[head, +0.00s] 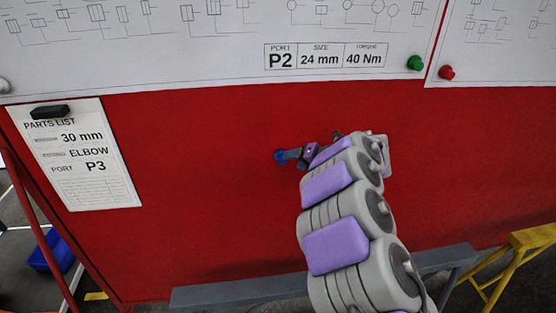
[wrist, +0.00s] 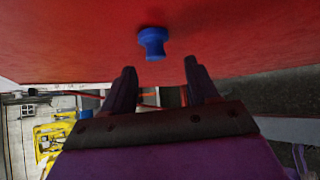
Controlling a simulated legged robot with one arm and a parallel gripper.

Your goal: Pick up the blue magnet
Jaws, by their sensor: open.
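The blue magnet (wrist: 153,42) sticks out from the red board in the wrist view, just beyond the fingertips and between them from side to side. In the head view the blue magnet (head: 280,156) shows small against the red board, at the tip of my gripper (head: 292,155). My gripper also shows in the wrist view (wrist: 160,72), with its two dark fingers spread apart and nothing between them. The magnet appears apart from both fingers. In the head view my arm hides part of the board.
The red board (head: 210,200) carries large white diagrams (head: 200,45) and a parts list (head: 80,155) under a black magnet (head: 50,112). A green magnet (head: 415,63) and a red magnet (head: 447,72) are at upper right. A grey beam (head: 230,290) runs below; a yellow stand (head: 520,245) is at right.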

